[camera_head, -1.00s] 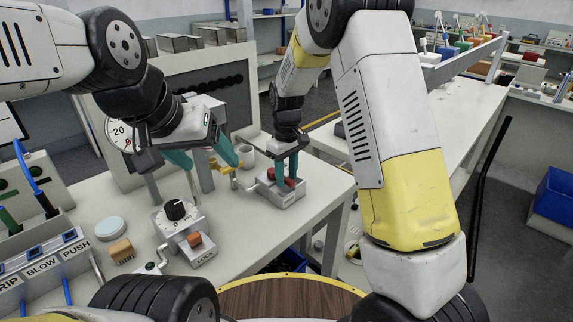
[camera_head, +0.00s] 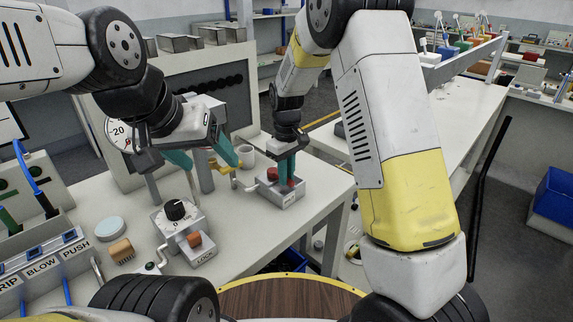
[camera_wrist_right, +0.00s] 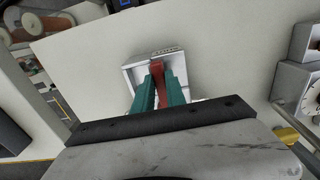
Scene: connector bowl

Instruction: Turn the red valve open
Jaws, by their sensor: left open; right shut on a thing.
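The red valve (camera_head: 272,174) sits on a small light grey box (camera_head: 291,198) near the right edge of the bench. My right gripper (camera_head: 287,184) points down over the box, its teal fingers shut on the red valve. In the right wrist view, the red valve (camera_wrist_right: 158,72) shows between the fingertips (camera_wrist_right: 159,88), over the pale box (camera_wrist_right: 134,74); the fingers hide part of it. My left gripper (camera_head: 203,156) is open, with teal fingers spread, left of the valve and above the bench, near a yellow handle (camera_head: 222,167).
A panel with a gauge (camera_head: 119,133) stands behind my left gripper.

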